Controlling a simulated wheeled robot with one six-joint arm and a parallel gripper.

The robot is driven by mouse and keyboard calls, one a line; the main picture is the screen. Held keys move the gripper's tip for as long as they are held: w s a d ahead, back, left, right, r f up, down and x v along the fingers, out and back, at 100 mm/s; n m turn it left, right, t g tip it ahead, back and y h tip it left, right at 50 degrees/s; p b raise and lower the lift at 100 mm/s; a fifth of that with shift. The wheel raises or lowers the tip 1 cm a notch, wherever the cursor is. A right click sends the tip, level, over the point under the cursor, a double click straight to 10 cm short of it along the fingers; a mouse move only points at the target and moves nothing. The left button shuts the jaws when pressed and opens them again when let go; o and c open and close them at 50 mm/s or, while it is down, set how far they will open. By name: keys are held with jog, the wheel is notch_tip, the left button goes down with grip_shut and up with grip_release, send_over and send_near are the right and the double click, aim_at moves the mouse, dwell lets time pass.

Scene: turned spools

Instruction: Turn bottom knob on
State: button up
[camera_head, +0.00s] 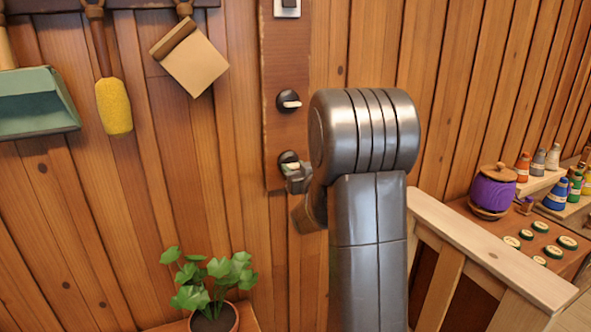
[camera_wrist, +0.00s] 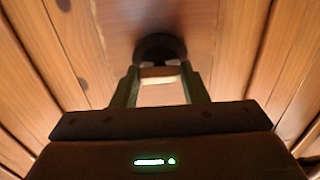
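The bottom knob (camera_head: 288,157) is a round black base with a pale handle, low on a vertical wooden board. My gripper (camera_head: 296,178) is right at it and covers its lower part in the head view. In the wrist view, the black knob (camera_wrist: 160,45) sits straight ahead. Its pale handle lies crosswise between the two fingertips of my gripper (camera_wrist: 160,80). The fingers stand apart, one at each end of the handle, with little or no gap; I cannot tell whether they press on it. The upper knob (camera_head: 289,102) has its pale handle roughly level.
A switch plate (camera_head: 287,8) sits above the knobs. A potted plant (camera_head: 212,300) stands below left. Brushes and a dustpan (camera_head: 35,103) hang at left. A wooden rail (camera_head: 490,250) and a shelf with a purple pot (camera_head: 492,190) are at right.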

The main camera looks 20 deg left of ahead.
jog(key=c, duration=0.4)
jog(key=shift+o, duration=0.2)
jog(key=m+b, duration=0.1)
jog(key=m, duration=0.7)
jog(key=shift+b, duration=0.4)
jog(key=m, duration=0.5)
jog(key=shift+m+p, duration=0.8)
jog(key=shift+m, duration=1.7)
